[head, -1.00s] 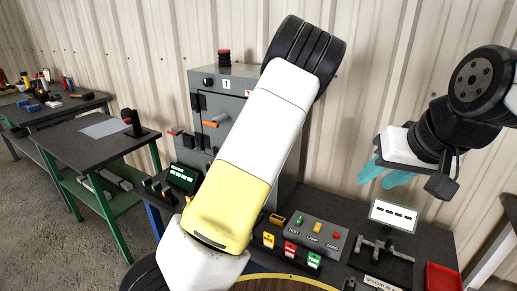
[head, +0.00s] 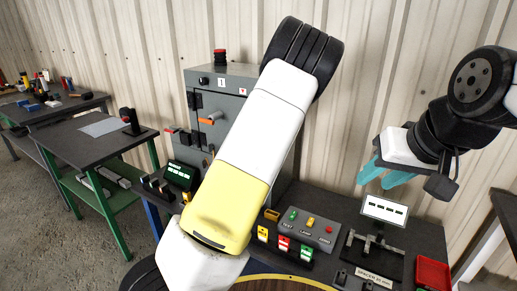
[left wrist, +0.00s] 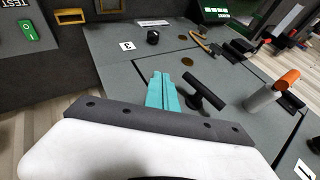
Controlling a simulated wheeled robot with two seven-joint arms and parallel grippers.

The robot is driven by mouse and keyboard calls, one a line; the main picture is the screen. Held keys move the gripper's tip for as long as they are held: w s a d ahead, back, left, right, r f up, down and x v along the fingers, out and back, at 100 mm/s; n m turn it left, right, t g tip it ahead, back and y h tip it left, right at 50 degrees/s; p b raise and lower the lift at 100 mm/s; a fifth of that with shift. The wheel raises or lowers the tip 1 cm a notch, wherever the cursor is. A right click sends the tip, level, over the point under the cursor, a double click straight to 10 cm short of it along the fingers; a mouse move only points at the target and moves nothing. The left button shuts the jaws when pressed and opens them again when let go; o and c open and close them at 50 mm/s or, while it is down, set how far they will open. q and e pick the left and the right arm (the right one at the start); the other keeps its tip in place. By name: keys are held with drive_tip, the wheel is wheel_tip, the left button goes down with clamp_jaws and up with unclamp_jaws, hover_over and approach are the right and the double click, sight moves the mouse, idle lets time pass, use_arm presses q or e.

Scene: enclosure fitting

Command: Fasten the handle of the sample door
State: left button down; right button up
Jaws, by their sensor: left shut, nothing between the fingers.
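A grey cabinet (head: 240,78) stands against the wall, its front partly hidden by my left arm. On its front is a grey bar handle with an orange end (head: 209,118); it also shows in the left wrist view (left wrist: 285,81). A black T-shaped handle (left wrist: 205,92) sits on a grey panel beside my left gripper. Which one belongs to the sample door I cannot tell. My left gripper (left wrist: 159,77) is shut and empty, its teal fingertips just left of the black handle; contact is unclear. My right gripper (head: 380,178) is open and empty above the bench.
A control box (head: 307,228) with coloured buttons, a small display (head: 385,210), and a red tray (head: 433,273) are on the right bench. A black knob (left wrist: 153,37) and a "3" label show on the cabinet. Another bench (head: 90,140) stands at left.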

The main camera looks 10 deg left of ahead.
use_arm(q)
drive_tip(key=s+d+r, duration=0.5)
drive_tip(key=s, duration=0.1)
drive_tip(key=shift+d+r, duration=0.35)
drive_tip(key=shift+s, duration=0.15)
